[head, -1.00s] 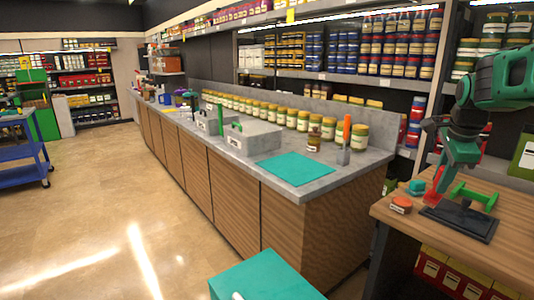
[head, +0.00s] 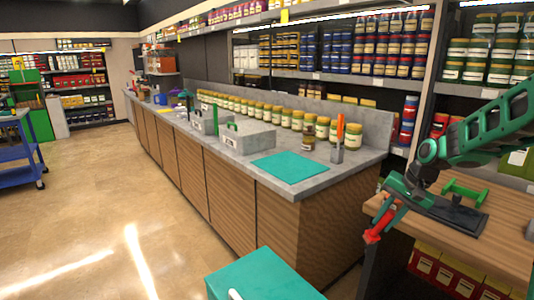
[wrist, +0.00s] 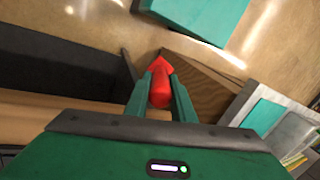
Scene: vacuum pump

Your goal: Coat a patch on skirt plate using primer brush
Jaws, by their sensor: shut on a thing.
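My gripper (head: 386,210) is shut on a red tool (head: 377,228), hanging over the left front edge of the wooden bench. In the wrist view the red tool (wrist: 160,86) sits between the two green fingers and points away from the palm. It is likely the primer brush, but its bristles cannot be made out. A dark flat plate (head: 460,216) lies on the bench to the right of my gripper, with a green handled piece (head: 466,190) behind it. I cannot tell whether this plate is the skirt plate.
The wooden bench (head: 505,240) has red boxes (head: 440,272) below. A long grey counter (head: 355,172) holds a teal mat (head: 290,167), grey boxes (head: 247,140), several jars and an orange-handled tool (head: 340,130). A teal box (head: 262,275) stands in front.

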